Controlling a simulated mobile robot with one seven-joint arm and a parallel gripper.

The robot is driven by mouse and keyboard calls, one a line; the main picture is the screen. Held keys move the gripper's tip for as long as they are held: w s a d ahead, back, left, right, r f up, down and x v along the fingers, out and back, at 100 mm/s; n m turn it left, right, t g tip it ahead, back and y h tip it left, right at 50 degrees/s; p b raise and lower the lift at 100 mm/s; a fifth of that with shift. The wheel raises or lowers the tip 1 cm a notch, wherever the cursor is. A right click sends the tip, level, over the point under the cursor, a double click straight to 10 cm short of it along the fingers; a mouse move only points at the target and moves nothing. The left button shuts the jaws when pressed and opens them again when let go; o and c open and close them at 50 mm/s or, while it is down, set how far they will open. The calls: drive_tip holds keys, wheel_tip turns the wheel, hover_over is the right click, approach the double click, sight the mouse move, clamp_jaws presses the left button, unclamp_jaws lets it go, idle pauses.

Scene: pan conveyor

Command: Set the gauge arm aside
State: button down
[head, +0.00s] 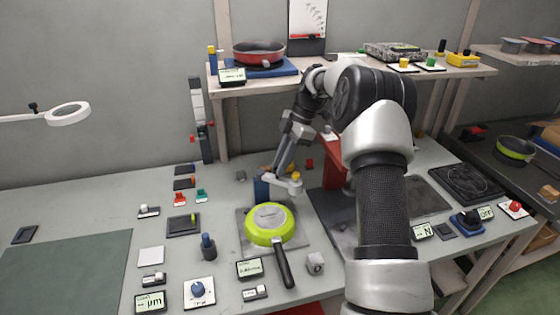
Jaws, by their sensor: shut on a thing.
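The gauge arm (280,184) is a short pale grey arm with a yellow top piece near its right end. It reaches out from a blue post (261,189) just behind the green pan (270,222). My gripper (280,170) comes down from above and is shut at the gauge arm; the fingertips are small and partly hidden, so the exact grip point is unclear. The green pan lies upside down or flat on a grey plate (300,240), its black handle pointing toward the front. The gauge arm's end is close to the pan's far rim.
A shelf (330,77) with a red pan (258,53) stands behind. Small gauges and displays crowd the bench around the plate, including a blue-knobbed box (199,291). My own arm covers the bench's right middle. The dark green mat (65,270) at left is clear.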

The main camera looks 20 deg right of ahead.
drive_tip(key=shift+w, duration=0.1)
idle(0.4)
drive_tip(key=c, duration=1.6)
unclamp_jaws()
